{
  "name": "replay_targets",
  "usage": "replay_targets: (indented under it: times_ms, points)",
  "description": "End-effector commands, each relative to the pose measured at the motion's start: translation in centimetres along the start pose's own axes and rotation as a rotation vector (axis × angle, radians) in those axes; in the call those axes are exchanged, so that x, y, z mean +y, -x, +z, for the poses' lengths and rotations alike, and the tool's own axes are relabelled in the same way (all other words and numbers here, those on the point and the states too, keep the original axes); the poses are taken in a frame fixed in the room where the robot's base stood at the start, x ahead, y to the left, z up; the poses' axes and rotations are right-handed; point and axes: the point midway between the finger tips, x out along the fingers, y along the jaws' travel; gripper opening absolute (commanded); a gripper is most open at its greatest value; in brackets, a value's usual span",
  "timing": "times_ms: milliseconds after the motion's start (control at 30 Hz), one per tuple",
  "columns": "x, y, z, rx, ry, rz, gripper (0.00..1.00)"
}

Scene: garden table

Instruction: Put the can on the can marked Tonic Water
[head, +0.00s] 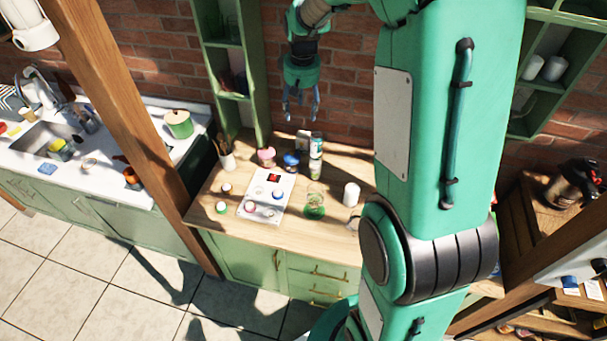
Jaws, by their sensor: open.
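My gripper (300,108) hangs open and empty above the back of the wooden counter, fingers pointing down, in front of the brick wall. Below and slightly right of it, an upright can-like item with a white and green label (316,145) stands near the back of the counter. A paler item (315,166) shows directly below it in the picture; I cannot tell whether the two are stacked or one behind the other. A smaller white item (303,140) is just left of them. The labels are too small to read, so I cannot tell which is Tonic Water.
The wooden counter (225,232) also holds a pink-topped item (266,157), a blue item (291,160), a white board (280,183) with small round items, a green-bottomed glass vessel (314,200) and a white cylinder (351,194). Green shelving (199,40) rises left of my gripper.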

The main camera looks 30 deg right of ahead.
Motion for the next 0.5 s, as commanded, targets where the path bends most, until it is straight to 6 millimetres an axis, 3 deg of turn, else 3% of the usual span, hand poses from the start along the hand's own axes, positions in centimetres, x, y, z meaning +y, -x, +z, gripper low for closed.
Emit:
replay_targets:
  times_ms: [200,500]
  points:
    - [-3.5,5.5,3.1,0.049,0.001,0.007,0.59]
    - [-7.8,11.4,8.3,0.114,0.0,0.01,0.59]
